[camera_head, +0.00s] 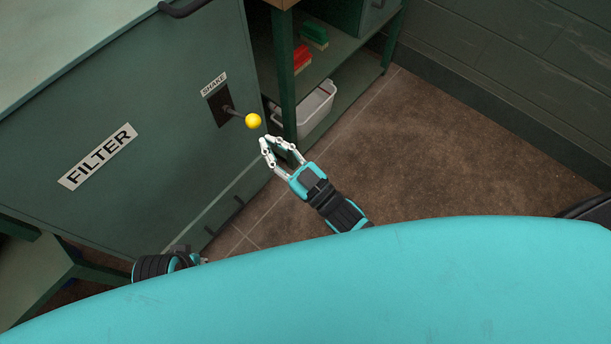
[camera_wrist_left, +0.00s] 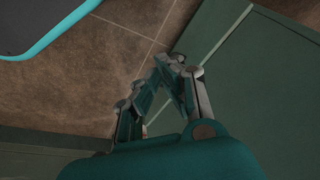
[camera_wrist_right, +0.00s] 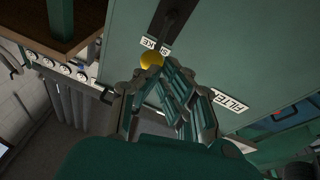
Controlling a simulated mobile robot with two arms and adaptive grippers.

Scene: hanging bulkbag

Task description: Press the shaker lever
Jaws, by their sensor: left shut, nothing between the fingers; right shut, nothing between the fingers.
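The shaker lever (camera_head: 235,113) sticks out of a dark slot under a SHAKE label on the green filter cabinet (camera_head: 165,85). Its yellow ball knob (camera_head: 253,121) is at the outer end. My right gripper (camera_head: 270,139) is shut and empty, just below the knob in the head view. In the right wrist view the knob (camera_wrist_right: 151,60) shows just beyond the fingertips (camera_wrist_right: 155,72); I cannot tell whether they touch it. My left gripper is mostly hidden in the head view, low by the cabinet's base. In the left wrist view it (camera_wrist_left: 170,62) is shut and empty above the floor.
A green shelf unit (camera_head: 287,85) stands right of the lever, with a white bin (camera_head: 318,108), a red brush (camera_head: 301,57) and a green brush (camera_head: 314,34). The brown tiled floor (camera_head: 430,150) is clear to the right. My turquoise body fills the bottom.

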